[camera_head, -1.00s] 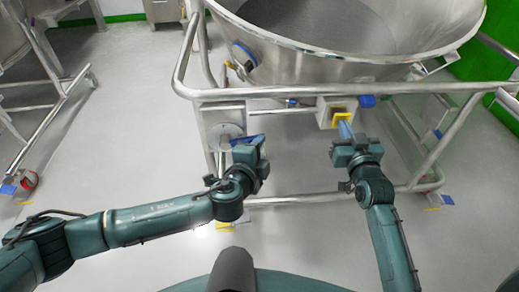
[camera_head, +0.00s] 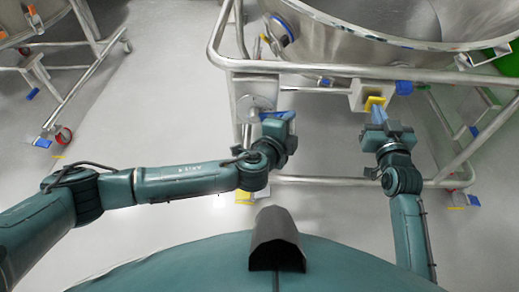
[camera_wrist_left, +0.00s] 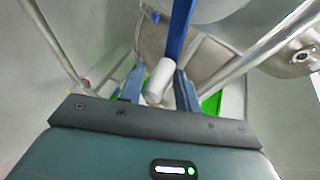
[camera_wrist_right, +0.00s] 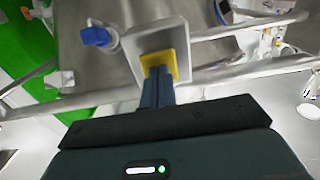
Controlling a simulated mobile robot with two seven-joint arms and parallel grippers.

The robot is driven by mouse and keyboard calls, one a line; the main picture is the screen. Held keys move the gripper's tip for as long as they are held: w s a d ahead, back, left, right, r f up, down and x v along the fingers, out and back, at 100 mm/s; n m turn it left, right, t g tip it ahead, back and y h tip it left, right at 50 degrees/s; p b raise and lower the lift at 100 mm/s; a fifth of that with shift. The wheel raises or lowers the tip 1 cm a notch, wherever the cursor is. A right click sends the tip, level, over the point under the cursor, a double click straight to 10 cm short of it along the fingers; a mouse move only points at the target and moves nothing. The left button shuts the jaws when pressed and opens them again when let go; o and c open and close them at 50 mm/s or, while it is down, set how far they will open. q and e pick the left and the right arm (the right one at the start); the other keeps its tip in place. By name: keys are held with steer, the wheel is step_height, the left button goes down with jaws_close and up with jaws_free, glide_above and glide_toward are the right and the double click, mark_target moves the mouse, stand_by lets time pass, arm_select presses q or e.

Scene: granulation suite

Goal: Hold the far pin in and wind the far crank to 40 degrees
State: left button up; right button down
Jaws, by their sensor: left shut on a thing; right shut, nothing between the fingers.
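The crank has a blue arm (camera_wrist_left: 181,28) with a white cylindrical handle (camera_wrist_left: 160,80). It sits by a round metal disc (camera_head: 257,108) on a grey box at the frame's left post. My left gripper (camera_wrist_left: 158,88) is shut on the white handle, one finger on each side. The head view shows the left gripper (camera_head: 277,121) partly hiding the crank. A yellow square pin piece (camera_wrist_right: 158,63) is on the face of another grey box, further right in the head view. My right gripper (camera_head: 378,115) is shut and empty, its fingertips against the yellow piece or very near it; contact is unclear.
A large steel bowl (camera_head: 340,45) stands in a tubular frame with a long front rail (camera_head: 310,68). A blue knob (camera_head: 404,88) sits beside the right box. Another wheeled frame (camera_head: 75,95) stands at the left.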

arm_select(q)
steer(key=shift+w+a+f, duration=0.2)
steer(key=shift+w, duration=0.1)
stand_by(0.4)
steer(key=shift+f, duration=0.25)
steer(key=shift+s+f, duration=0.1)
steer(key=shift+f, duration=0.5)
steer(key=shift+s, duration=0.1)
steer(key=shift+f, duration=1)
steer(key=shift+r, duration=0.25)
stand_by(0.7)
